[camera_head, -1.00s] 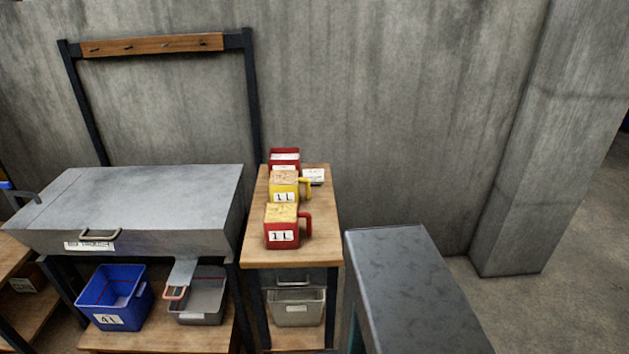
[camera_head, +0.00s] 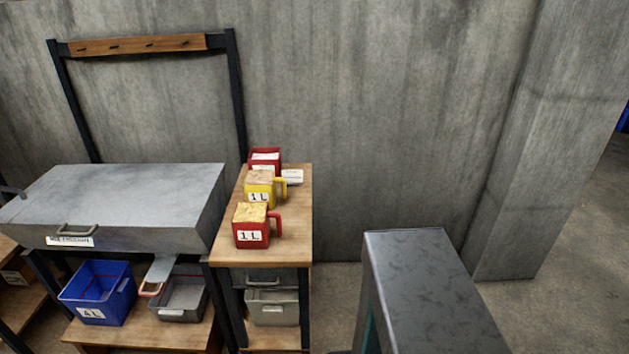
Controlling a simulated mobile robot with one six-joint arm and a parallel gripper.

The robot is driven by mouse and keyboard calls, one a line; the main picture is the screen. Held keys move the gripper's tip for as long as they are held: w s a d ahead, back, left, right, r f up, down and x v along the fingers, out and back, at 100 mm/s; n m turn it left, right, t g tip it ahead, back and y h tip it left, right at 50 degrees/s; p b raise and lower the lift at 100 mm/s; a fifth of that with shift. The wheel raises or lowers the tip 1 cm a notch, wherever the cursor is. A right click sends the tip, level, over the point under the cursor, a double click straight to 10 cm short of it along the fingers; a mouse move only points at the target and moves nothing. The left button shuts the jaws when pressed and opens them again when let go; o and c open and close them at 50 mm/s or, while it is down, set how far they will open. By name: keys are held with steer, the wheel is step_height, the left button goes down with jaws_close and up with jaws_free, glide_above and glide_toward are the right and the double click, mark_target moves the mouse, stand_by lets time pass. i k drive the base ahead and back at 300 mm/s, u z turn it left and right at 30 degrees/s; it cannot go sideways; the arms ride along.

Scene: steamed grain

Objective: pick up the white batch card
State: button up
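A small white card (camera_head: 292,177) with dark print lies at the back of the narrow wooden table (camera_head: 291,235), near its right edge. It is just right of the rear red container and behind the yellow measuring cup's handle. The print is too small to read, so I cannot tell for sure that it is the batch card. My gripper is not in view.
On the same table stand a red container (camera_head: 264,160), a yellow 1 L cup (camera_head: 259,188) and a red 1 L cup (camera_head: 251,231). A grey metal chest (camera_head: 130,200) is to the left. A grey-topped block (camera_head: 425,262) stands right, with a floor gap between.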

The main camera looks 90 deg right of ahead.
mark_target(292, 177)
steer(key=u, duration=0.05)
steer(key=k, duration=2.55)
steer(key=z, duration=1.15)
steer(key=i, duration=0.9)
steer(key=u, duration=0.2)
